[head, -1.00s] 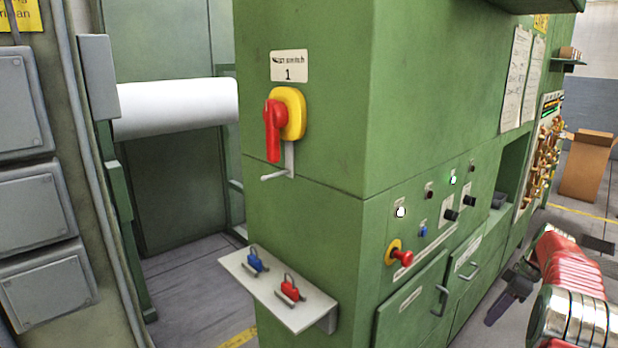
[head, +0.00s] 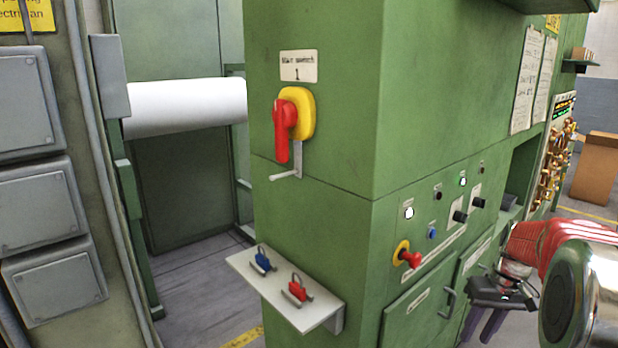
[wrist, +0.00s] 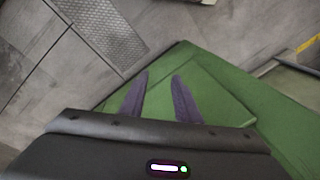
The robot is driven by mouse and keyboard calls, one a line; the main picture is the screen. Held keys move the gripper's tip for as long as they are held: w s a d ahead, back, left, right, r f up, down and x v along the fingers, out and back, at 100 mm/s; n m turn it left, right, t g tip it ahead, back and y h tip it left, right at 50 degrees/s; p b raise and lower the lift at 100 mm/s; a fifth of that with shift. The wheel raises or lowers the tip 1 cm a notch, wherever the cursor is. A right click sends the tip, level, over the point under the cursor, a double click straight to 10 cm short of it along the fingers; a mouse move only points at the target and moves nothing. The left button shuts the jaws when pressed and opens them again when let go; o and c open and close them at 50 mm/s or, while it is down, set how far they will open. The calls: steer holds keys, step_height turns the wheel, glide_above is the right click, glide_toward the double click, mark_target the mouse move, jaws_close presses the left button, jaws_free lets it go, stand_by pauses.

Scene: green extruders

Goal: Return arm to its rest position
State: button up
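My gripper (head: 482,325) is at the lower right of the head view, in front of the green machine's lower doors. Its two dark purple fingers point down and stand apart. In the wrist view my gripper (wrist: 157,95) is open, with nothing between the fingers. Green metal and grey floor show beyond the fingertips. My red and silver arm fills the lower right corner of the head view and hides part of the machine.
The green machine (head: 320,130) carries a red and yellow main switch (head: 284,130) and a red knob (head: 410,259). A small shelf (head: 318,318) holds a blue padlock (head: 263,262) and a red padlock (head: 298,289). A cardboard box (head: 596,170) stands at the far right.

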steer(key=s+a+r+t, duration=0.1)
steer(key=s+a+r, duration=0.2)
steer(key=s+a, duration=0.4)
steer(key=s+a+r+t, duration=0.2)
steer(key=s+a+r, duration=0.2)
steer(key=s+a, duration=0.4)
steer(key=s+a+r+n+t+h, duration=0.1)
steer(key=s+a+r+t, duration=0.1)
steer(key=s+a, duration=0.5)
steer(key=shift+s+a+r, duration=0.2)
steer(key=shift+a+r, duration=0.55)
steer(key=shift+a, duration=0.25)
steer(key=shift+o, duration=0.3)
steer(key=shift+s, duration=0.1)
stand_by(0.8)
